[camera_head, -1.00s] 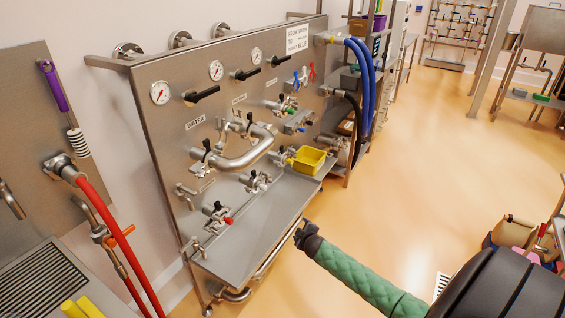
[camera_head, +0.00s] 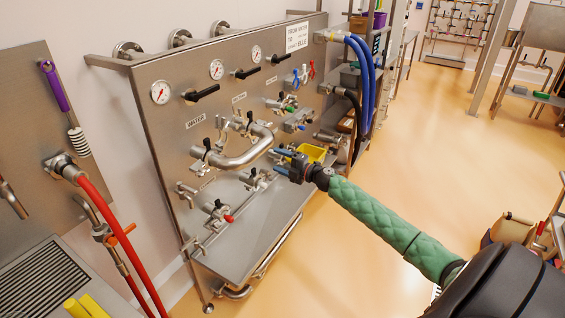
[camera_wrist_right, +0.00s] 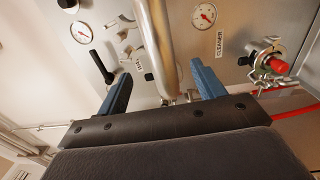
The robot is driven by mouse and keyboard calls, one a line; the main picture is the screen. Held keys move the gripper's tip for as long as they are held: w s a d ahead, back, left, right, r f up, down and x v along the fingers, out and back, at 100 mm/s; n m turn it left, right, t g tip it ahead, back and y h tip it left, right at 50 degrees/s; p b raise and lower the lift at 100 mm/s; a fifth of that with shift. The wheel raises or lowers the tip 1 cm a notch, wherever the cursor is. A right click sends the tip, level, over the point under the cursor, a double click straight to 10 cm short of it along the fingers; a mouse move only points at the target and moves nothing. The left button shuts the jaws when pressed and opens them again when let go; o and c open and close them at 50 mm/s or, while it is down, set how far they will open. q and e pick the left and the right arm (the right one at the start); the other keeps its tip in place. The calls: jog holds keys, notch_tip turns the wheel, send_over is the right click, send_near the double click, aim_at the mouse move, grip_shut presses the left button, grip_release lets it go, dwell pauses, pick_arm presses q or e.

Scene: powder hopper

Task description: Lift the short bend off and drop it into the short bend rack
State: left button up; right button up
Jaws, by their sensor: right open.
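The short bend appears to be the curved steel pipe (camera_head: 238,160) fixed across valve outlets on the steel panel. A steel pipe, seemingly this bend, also shows in the right wrist view (camera_wrist_right: 156,30), running down between the spread fingers. My right gripper (camera_head: 277,161) is open and empty, just right of the bend in the head view. Its blue fingers show in the right wrist view (camera_wrist_right: 160,70). I cannot tell whether they touch the pipe. The short bend rack cannot be identified for certain. My left gripper is out of view.
Black-handled valves and gauges (camera_head: 216,69) stick out of the panel. A steel shelf (camera_head: 240,250) juts out below. A yellow bin (camera_head: 318,153) stands close to my right gripper. Blue hoses (camera_head: 368,80) hang at the panel's right end. A far wall rack (camera_head: 462,22) holds fittings. The floor in front is clear.

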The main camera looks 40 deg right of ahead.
aim_at(262, 154)
jog(key=x, duration=0.7)
jog(key=shift+d, duration=0.1)
jog(key=shift+x, duration=1.1)
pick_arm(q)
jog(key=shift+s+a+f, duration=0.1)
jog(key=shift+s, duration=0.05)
pick_arm(e)
jog(key=shift+c, duration=0.2)
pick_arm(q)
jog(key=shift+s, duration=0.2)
pick_arm(e)
grip_shut()
